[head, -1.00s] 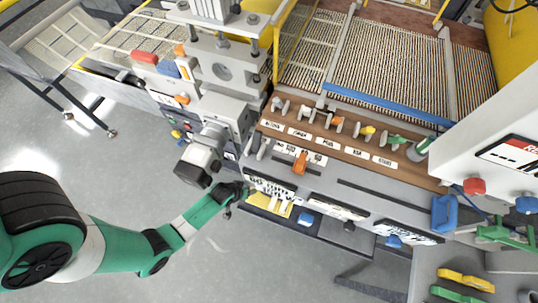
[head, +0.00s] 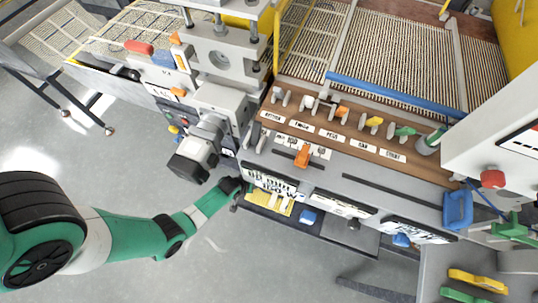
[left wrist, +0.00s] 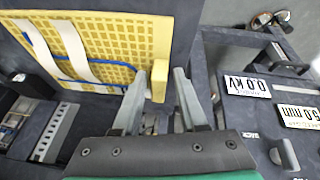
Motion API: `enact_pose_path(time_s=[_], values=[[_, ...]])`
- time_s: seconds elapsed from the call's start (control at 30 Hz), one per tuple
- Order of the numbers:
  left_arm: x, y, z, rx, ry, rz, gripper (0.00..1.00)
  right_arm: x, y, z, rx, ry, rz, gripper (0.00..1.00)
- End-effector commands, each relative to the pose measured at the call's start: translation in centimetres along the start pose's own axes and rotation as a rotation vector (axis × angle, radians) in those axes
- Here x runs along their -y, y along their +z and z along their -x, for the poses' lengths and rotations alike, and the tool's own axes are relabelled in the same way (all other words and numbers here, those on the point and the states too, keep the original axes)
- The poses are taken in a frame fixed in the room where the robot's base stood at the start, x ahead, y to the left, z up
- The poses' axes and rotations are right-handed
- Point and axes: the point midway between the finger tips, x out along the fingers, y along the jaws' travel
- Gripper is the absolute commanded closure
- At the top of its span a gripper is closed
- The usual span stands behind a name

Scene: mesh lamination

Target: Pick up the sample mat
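The sample mat (left wrist: 115,35) is a yellow gridded sheet with two pale straps and a blue line across it. It lies in a dark recess at the upper left of the left wrist view. A yellow tab (left wrist: 159,78) stands at its near right corner. My left gripper (left wrist: 160,74) is open, with one finger on each side of the tab; I cannot tell whether either finger touches it. In the head view the mat (head: 268,203) shows partly under the machine's front edge, with my left gripper (head: 238,188) at its left end. My right gripper is not in view.
The machine's front panel carries a row of colored levers (head: 340,115) and display plates (head: 345,207). A grey motor-like block (head: 195,155) juts out above my left gripper. A blue handle (head: 458,208) and yellow grips (head: 477,281) are at the right. The floor in front is clear.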

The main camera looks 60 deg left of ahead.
Motion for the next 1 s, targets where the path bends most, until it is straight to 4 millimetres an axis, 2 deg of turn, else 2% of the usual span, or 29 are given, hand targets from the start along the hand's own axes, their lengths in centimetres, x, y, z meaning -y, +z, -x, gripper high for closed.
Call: enact_pose_path(time_s=[0.03,0.2,1.0], values=[[0.0,0.01,0.01,0.0,0.0,0.0,0.69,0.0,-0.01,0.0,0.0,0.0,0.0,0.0],[0.0,0.02,0.01,0.0,0.0,0.0,0.99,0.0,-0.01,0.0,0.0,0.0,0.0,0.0],[0.03,0.1,-0.01,0.002,-0.001,0.001,1.0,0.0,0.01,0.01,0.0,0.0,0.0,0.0]])
